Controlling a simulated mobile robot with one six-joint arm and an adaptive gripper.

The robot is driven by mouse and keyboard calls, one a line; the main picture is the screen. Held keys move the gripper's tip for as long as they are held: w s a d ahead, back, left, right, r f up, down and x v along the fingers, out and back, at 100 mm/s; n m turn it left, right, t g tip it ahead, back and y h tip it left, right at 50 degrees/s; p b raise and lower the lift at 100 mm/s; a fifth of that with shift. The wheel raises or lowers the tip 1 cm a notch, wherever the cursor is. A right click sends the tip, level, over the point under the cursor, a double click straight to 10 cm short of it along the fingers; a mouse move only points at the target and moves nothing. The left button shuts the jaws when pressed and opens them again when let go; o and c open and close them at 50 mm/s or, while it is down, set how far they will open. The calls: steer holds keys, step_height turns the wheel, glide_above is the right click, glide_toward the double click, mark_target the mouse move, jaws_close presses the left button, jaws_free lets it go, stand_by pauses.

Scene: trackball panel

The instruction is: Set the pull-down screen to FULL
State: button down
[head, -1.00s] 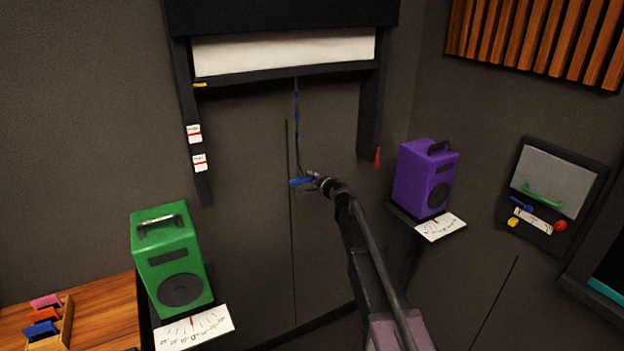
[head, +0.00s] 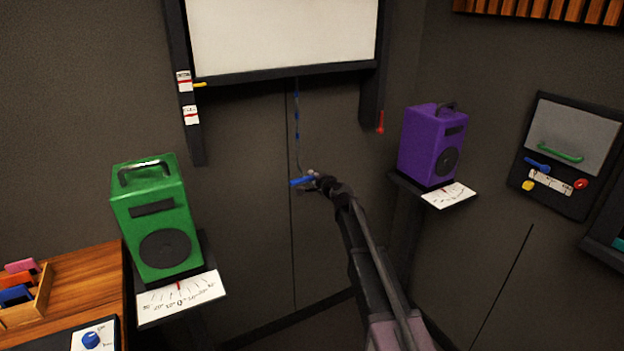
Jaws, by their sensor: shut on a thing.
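The white pull-down screen (head: 285,35) hangs between two dark side rails, with a dark bottom bar (head: 290,73). A yellow pointer (head: 200,85) at the bar's left end is level with the upper white label (head: 184,81) on the left rail. A lower label (head: 191,115) sits below the pointer; the lettering on both is too small to read surely. A cord with blue beads (head: 297,115) hangs from the bar to a blue handle (head: 299,182). My gripper (head: 312,182) is shut on this handle, below the bar.
A green speaker (head: 160,215) stands on a shelf at left, a purple speaker (head: 430,145) on a shelf at right. A red lever (head: 381,122) is on the right rail. A wall panel (head: 565,150) is at far right. The wall below the screen is clear.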

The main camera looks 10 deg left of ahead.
step_height(320, 180, down, 8)
steer(key=b, duration=0.6)
steer(key=shift+r, duration=0.25)
steer(key=shift+c, duration=2.4)
jaws_free()
